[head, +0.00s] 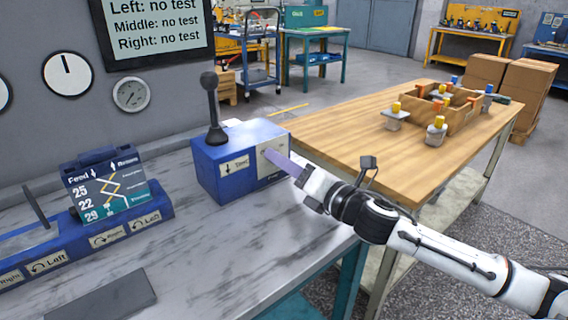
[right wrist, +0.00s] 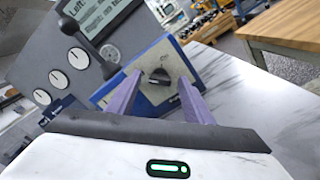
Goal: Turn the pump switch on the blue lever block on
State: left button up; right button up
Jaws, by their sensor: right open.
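The blue lever block (head: 208,172) stands on the grey marbled bench, with a black lever (head: 212,105) upright on its top. My right gripper (head: 270,155) reaches in from the right, its purple fingers at the block's right-hand face. In the right wrist view the fingers (right wrist: 160,80) are open and apart. Between their tips shows a small dark switch (right wrist: 158,77) on a pale plate of the block (right wrist: 145,65). Whether the fingers touch the switch cannot be told. In the head view the fingers hide the switch. My left gripper is not in view.
A blue control panel with a feed display (head: 110,190) stands left on the bench. A test screen (head: 158,25) and round gauges (head: 68,75) are on the wall. A wooden table (head: 345,135) with a wooden tray and several parts stands to the right. The bench front is mostly clear.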

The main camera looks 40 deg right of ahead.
jog(key=shift+w, duration=0.2)
jog(key=c, duration=1)
jog(key=shift+c, duration=0.2)
